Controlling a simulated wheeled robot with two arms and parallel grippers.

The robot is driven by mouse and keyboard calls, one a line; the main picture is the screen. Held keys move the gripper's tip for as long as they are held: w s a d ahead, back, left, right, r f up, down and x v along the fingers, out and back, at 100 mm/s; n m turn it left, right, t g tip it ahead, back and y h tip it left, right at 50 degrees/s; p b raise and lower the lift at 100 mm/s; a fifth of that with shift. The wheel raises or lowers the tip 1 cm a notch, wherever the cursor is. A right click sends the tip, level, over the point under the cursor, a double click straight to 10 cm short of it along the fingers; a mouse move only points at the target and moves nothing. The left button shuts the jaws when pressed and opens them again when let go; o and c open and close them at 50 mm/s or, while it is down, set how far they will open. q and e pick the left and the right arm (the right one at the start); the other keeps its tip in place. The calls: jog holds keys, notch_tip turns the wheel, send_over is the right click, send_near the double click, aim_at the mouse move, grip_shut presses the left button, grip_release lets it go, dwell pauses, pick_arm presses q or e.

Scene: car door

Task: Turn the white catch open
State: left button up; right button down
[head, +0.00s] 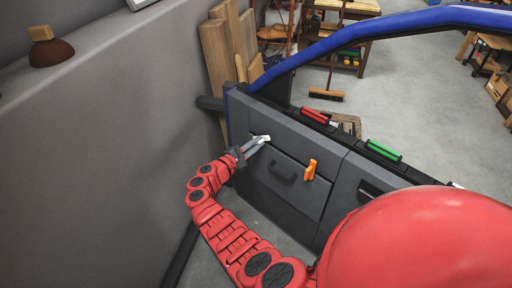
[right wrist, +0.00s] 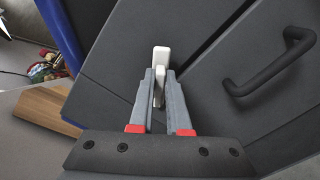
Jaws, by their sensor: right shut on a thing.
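The white catch (head: 265,138) is on the dark grey car door panel (head: 290,138), near its upper left part. It also shows in the right wrist view (right wrist: 161,54), upright in that picture between the finger ends. My right gripper (head: 259,141) reaches it from the lower left in the head view. In the right wrist view its two grey fingers (right wrist: 160,76) are shut on the catch, one on each side. The catch's lower part is partly hidden between the fingers. My left gripper is not in view.
A black pull handle (head: 282,174) and an orange catch (head: 311,170) are to the right on the door. Red (head: 315,115) and green (head: 383,150) handles lie along its top edge. A blue frame (head: 370,28) arches above. A grey wall (head: 110,150) stands close on the left.

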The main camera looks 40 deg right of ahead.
jog(key=shift+s+f+m+b, duration=0.1)
jog(key=shift+f+m+b, duration=0.15)
jog(key=shift+m+b, duration=1.7)
jog(key=shift+f+m+b, duration=0.2)
jog(key=shift+m+b, duration=1.35)
jog(key=shift+b, duration=0.8)
jog(key=c, duration=0.9)
grip_release()
jog(key=shift+r, duration=0.1)
jog(key=p+v, duration=0.2)
jog(key=v, duration=1.5)
jog(key=shift+s+a, duration=0.1)
jog(key=shift+a, duration=0.1)
